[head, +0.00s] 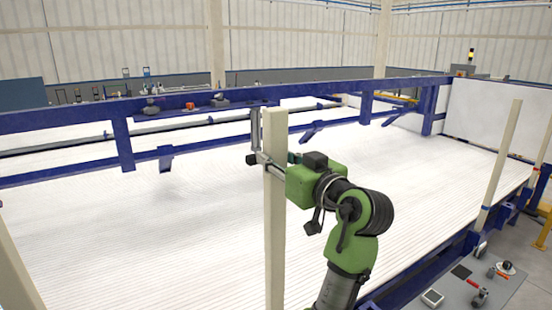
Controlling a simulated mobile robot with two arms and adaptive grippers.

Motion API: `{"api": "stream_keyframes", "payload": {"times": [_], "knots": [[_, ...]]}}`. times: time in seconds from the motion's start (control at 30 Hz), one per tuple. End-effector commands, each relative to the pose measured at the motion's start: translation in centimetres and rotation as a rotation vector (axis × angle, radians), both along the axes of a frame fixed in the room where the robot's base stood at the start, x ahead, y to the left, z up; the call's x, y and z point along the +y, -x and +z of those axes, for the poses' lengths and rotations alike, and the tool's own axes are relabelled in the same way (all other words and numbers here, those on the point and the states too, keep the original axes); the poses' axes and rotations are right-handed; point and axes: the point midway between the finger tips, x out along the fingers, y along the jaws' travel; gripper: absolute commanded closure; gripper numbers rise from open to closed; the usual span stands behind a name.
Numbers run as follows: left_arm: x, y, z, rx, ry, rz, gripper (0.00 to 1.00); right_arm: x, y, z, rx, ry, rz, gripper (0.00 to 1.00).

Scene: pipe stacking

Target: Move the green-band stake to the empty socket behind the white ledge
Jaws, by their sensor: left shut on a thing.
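My left gripper (266,160) is in the middle of the head view, shut on a tall beige stake (275,230). The stake stands upright in the grip, its top a little above the gripper and its lower end out of the frame at the bottom. I see no clear green band on its visible face, so I cannot tell from colour which stake this is. I cannot pick out an empty socket. A broad white ribbed surface (130,235) lies behind the stake; I cannot tell whether a separate white ledge is there. My right gripper is not in view.
Other beige stakes stand at the right (500,165) and lower left (14,265). Blue frame beams (60,120) cross behind the white surface, with a white panel (490,115) at back right. A grey control panel (470,288) sits at lower right.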

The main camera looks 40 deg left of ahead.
Motion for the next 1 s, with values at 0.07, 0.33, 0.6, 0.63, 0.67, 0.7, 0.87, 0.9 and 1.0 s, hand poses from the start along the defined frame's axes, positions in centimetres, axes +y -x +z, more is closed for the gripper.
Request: {"api": "stream_keyframes", "payload": {"times": [0.07, 0.33, 0.6, 0.63, 0.67, 0.7, 0.87, 0.9, 1.0], "knots": [[-0.03, 0.03, 0.28, -0.005, -0.005, -0.001, 1.00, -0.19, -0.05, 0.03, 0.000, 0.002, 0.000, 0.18], [-0.23, 0.08, 0.19, -0.005, -0.005, -0.001, 1.00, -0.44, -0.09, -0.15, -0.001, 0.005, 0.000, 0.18], [-0.85, 0.26, 0.12, -0.006, -0.005, -0.002, 1.00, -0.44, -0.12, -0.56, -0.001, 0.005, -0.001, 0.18], [-0.87, 0.27, 0.14, -0.006, -0.005, -0.002, 1.00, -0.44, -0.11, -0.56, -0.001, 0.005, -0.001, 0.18], [-0.87, 0.27, 0.15, -0.006, -0.005, -0.001, 1.00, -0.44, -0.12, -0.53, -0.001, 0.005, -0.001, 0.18], [-0.86, 0.28, 0.17, -0.006, -0.005, -0.001, 1.00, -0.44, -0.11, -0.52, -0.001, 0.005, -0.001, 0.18], [-0.85, 0.27, 0.18, -0.005, -0.005, -0.001, 1.00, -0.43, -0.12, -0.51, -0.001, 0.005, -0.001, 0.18], [-0.84, 0.28, 0.18, -0.005, -0.005, -0.001, 1.00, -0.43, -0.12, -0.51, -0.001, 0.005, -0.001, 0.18], [-0.83, 0.28, 0.11, -0.005, -0.005, -0.001, 1.00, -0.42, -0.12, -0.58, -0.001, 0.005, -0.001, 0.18]]}}
